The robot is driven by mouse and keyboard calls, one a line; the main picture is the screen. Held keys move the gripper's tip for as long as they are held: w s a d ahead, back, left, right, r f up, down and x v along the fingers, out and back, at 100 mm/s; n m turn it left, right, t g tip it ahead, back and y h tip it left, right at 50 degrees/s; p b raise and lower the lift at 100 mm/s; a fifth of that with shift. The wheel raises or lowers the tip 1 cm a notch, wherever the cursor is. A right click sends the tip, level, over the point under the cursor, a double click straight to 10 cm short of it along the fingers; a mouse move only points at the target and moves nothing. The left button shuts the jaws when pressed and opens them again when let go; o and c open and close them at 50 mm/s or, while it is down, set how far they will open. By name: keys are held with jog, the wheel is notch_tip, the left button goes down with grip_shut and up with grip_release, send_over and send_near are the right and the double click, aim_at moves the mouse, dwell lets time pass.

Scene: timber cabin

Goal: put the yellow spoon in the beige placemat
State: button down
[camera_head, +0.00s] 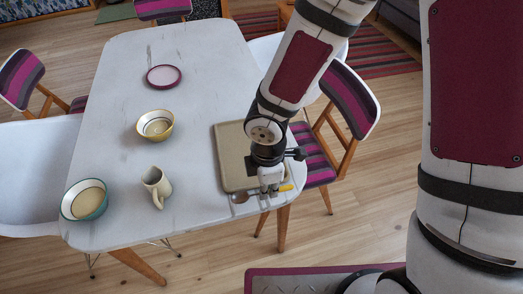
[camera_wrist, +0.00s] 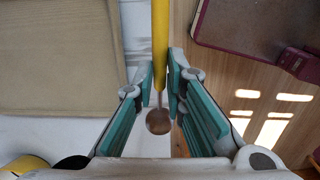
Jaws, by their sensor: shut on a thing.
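The yellow spoon (camera_head: 286,187) has a yellow handle and a brownish bowl end. It lies crosswise in my gripper (camera_head: 270,189) near the table's front right edge. In the wrist view the spoon's handle (camera_wrist: 160,45) runs between the teal fingers of my gripper (camera_wrist: 162,85), which is shut on it. The spoon's bowl end shows just below the fingertips there. The beige placemat (camera_head: 229,165) lies flat on the table, just behind my gripper and partly hidden by my arm. In the wrist view the placemat (camera_wrist: 60,60) is left of the spoon, apart from it.
The white table (camera_head: 195,100) also holds a cream mug (camera_head: 155,183), a yellow-rimmed bowl (camera_head: 155,125), a teal-rimmed bowl (camera_head: 85,200) and a pink-rimmed plate (camera_head: 164,77). A striped chair (camera_head: 350,100) stands close at the right. The table middle is clear.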

jog(key=shift+w+d+n, duration=0.1)
jog(key=shift+n, duration=0.2)
jog(key=shift+w, duration=0.35)
jog(key=w+a, duration=0.1)
jog(key=w, duration=0.4)
jog(key=w+a+f, duration=0.1)
jog(key=w, duration=0.4)
jog(key=w+a, duration=0.1)
jog(key=w, duration=0.3)
jog(key=shift+w+a+f+p, duration=0.3)
jog(key=shift+w+p, duration=0.05)
jog(key=shift+w, duration=0.05)
jog(key=shift+f, duration=1.7)
jog(key=shift+f, duration=0.1)
jog(key=c, duration=1.6)
grip_release()
jog(key=shift+c, duration=0.2)
